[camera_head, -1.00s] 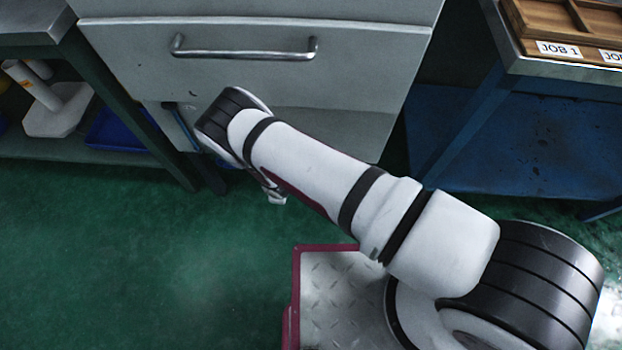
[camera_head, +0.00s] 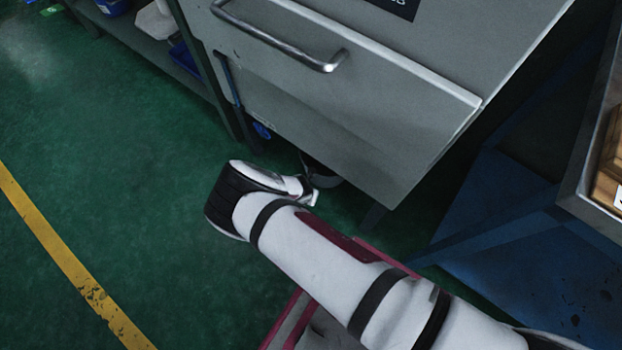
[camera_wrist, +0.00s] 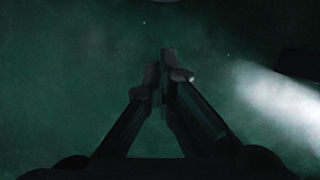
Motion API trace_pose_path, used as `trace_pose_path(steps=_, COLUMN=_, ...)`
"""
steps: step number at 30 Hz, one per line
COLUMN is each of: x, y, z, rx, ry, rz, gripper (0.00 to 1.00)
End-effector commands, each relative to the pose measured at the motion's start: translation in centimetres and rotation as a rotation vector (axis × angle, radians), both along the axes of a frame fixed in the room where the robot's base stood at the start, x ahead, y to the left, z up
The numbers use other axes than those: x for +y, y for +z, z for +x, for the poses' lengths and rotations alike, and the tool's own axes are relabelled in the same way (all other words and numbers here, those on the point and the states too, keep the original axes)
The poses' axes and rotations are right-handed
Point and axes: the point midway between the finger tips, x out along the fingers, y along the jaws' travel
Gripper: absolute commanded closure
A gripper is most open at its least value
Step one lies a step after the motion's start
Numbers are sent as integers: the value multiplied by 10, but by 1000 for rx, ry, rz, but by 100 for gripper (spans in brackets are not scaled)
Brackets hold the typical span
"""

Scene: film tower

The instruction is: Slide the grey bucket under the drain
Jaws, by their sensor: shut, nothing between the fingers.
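I cannot make out the drain for sure. My gripper (camera_wrist: 165,75) is shut and empty in the wrist view, with green floor beneath it.
A blue-shelved bench (camera_head: 510,240) stands right. Green floor is clear at left.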

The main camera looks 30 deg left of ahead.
Motion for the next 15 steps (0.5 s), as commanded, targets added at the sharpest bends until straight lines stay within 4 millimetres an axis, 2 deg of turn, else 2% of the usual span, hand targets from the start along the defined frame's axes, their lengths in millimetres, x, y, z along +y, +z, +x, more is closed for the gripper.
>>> trace_pose_path(steps=1, x=0, y=-13, z=3, rx=1, ry=-3, rz=2, gripper=100)
trace_pose_path(steps=3, x=0, y=-25, z=7, rx=0, ry=-4, rz=1, gripper=100)
trace_pose_path(steps=12, x=3, y=-68, z=19, rx=2, ry=-6, rz=3, gripper=100)
trace_pose_path(steps=15, x=6, y=-68, z=32, rx=0, ry=-10, rz=4, gripper=100)
